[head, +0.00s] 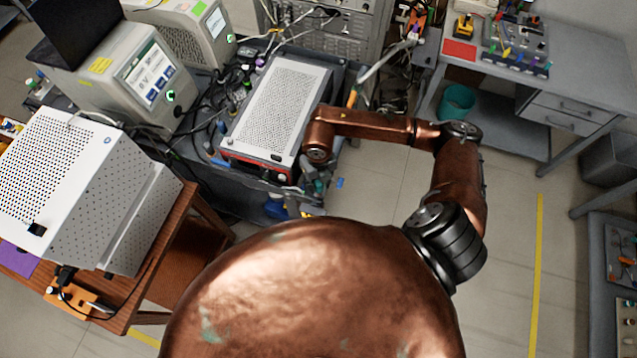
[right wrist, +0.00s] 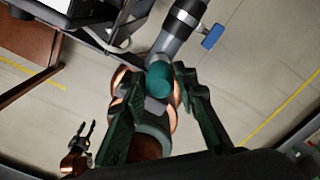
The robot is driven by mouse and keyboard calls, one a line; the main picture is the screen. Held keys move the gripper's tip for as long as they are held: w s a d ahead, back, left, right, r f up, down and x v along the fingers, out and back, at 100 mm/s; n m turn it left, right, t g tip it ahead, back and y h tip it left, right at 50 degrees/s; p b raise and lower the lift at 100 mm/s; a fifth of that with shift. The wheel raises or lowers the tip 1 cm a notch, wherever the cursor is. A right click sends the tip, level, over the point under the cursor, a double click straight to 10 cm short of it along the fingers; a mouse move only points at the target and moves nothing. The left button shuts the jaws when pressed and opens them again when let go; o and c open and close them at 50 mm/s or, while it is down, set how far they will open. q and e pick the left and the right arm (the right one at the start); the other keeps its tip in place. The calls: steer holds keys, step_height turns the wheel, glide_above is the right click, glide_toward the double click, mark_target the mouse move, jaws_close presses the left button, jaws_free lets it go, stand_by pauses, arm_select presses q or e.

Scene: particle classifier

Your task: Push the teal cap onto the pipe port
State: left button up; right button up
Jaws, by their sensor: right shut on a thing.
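The teal cap (right wrist: 159,78) sits between the fingers of my right gripper (right wrist: 161,92) in the right wrist view, and the gripper is shut on it. The grey pipe port (right wrist: 168,46) is directly beyond the cap, and their outlines meet. I cannot tell whether the cap is seated on it or only in front of it.
A blue valve handle (right wrist: 213,36) sticks out beside the pipe. A perforated metal instrument (head: 277,105) stands on the cart above my right gripper. A white perforated box (head: 65,165) is on a wooden table at left. The floor right of my right arm is clear.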

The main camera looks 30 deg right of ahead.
mark_target(318, 188)
steer(key=shift+f+b, duration=1.4)
steer(key=shift+f, duration=0.4)
steer(key=o, duration=1.1)
steer(key=shift+o, duration=0.2)
steer(key=shift+r, duration=0.1)
step_height(318, 188, up, 12)
steer(key=shift+f, duration=0.1)
